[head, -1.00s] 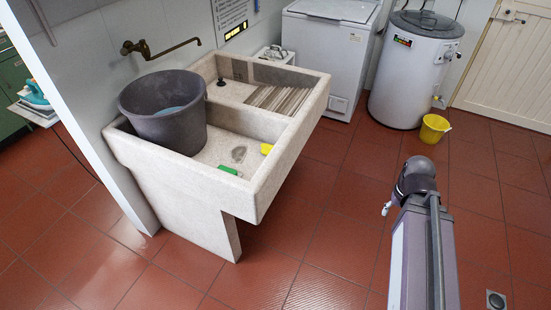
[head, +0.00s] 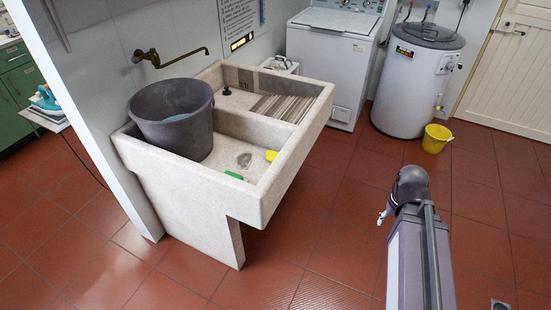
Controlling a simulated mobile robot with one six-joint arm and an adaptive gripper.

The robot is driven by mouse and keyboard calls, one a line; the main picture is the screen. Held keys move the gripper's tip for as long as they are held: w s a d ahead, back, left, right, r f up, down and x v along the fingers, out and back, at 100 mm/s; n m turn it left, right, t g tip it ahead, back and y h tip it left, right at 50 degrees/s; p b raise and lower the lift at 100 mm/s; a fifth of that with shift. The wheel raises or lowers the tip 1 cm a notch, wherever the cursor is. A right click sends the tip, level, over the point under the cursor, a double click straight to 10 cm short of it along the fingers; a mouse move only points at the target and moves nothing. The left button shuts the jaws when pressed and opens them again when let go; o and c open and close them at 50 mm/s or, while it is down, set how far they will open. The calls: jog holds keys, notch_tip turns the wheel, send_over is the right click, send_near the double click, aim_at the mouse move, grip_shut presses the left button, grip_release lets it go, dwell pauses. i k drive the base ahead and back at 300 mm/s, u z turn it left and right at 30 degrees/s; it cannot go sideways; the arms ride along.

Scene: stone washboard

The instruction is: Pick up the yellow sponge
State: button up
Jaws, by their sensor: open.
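The yellow sponge (head: 271,155) lies in the front basin of the stone sink (head: 262,200), against the inner side of its right wall. Only a small part of it shows above the rim. A green item (head: 233,175) sits at the basin's front edge, apart from the sponge. Part of my arm shows at the lower right, over the floor and well away from the sink. I cannot make out my gripper or its fingers in this view.
A dark grey bucket (head: 172,115) fills the basin's left part. A tap (head: 170,56) sticks out of the wall above it. A white washing machine (head: 331,66), a water heater (head: 418,78) and a yellow bucket (head: 436,138) stand behind. The red tiled floor right of the sink is clear.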

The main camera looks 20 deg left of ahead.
aim_at(271, 155)
jog(key=u, duration=0.9)
jog(key=i, duration=1)
